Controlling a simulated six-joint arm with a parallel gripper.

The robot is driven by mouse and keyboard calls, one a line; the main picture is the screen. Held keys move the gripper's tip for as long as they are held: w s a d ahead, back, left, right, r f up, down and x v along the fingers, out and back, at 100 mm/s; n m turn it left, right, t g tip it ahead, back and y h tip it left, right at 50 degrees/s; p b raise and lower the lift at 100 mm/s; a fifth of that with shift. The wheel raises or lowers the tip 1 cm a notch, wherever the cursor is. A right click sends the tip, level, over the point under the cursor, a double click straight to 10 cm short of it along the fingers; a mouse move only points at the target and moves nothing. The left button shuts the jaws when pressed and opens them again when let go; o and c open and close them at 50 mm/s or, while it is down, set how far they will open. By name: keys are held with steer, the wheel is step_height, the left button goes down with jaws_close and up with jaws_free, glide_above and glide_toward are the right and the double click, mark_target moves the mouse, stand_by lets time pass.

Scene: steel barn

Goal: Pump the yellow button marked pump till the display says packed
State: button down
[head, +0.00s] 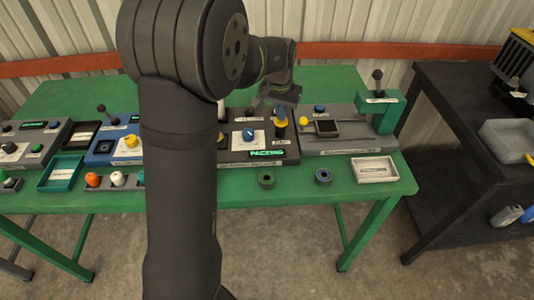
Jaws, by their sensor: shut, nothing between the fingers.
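My gripper (281,120) is shut and empty. It points down over a yellow button (281,133) on the dark grey panel (238,158), behind the arm's left-hand bulk. The fingertips cover part of the button, and I cannot tell whether they touch it. A small label lies in front of the button, too small to read. The green-lit display (267,153) on the panel's front right reads "PACKING". A blue knob (250,134) on a white plate sits left of the button.
A grey fixture (345,142) with a green post (386,115) stands close on the right. A blue panel (103,150) with another yellow button (131,141) is at left.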

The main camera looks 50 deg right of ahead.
steer(key=shift+f, duration=0.8)
steer(key=shift+r, duration=3.8)
steer(key=shift+f, duration=2.9)
